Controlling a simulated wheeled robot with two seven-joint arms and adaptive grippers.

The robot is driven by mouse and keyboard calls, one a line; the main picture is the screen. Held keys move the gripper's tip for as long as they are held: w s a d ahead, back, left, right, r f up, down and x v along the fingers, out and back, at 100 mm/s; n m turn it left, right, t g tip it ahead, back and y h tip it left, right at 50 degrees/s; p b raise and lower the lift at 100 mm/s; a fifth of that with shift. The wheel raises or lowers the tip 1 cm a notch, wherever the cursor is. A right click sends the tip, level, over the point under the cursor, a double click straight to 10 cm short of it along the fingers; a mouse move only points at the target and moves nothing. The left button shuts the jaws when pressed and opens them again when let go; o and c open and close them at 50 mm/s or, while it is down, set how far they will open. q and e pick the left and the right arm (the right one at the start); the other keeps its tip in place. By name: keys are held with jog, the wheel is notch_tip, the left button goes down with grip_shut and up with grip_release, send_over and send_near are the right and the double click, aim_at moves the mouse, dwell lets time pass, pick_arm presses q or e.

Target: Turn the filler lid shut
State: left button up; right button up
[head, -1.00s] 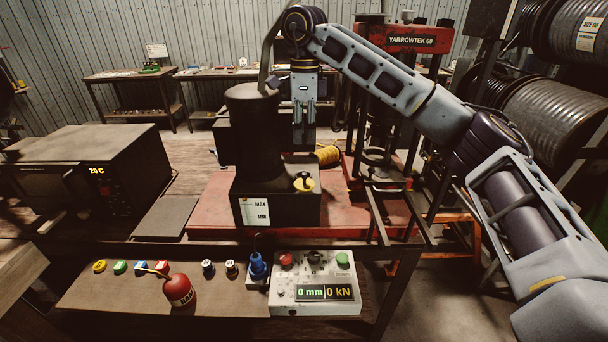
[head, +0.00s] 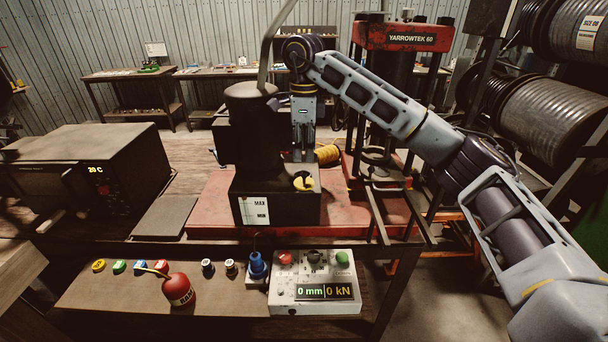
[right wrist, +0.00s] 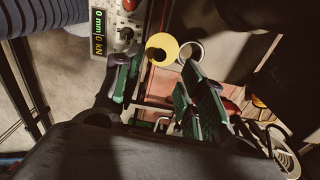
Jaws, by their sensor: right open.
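The yellow filler lid (head: 303,182) sits on top of the black tank (head: 275,207) with the MAX/MIN gauge. In the right wrist view the lid (right wrist: 162,47) is a yellow disc with a dark spot, beside a pale ring (right wrist: 191,51). My right gripper (head: 303,157) points down just above the lid. In the right wrist view its fingers (right wrist: 161,75) are apart and empty, on either side below the lid. My left gripper is not in view.
A tall black cylinder (head: 251,130) with a long lever stands left of the gripper. The red press (head: 404,38) is behind right. In front are a control box (head: 315,308) reading 0 mm and 0 kN and a red oil can (head: 178,290). A yellow coil (head: 328,154) lies behind.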

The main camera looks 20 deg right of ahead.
aim_at(304, 174)
jog(key=shift+f+p, duration=0.8)
jog(key=shift+f, duration=3.45)
grip_shut()
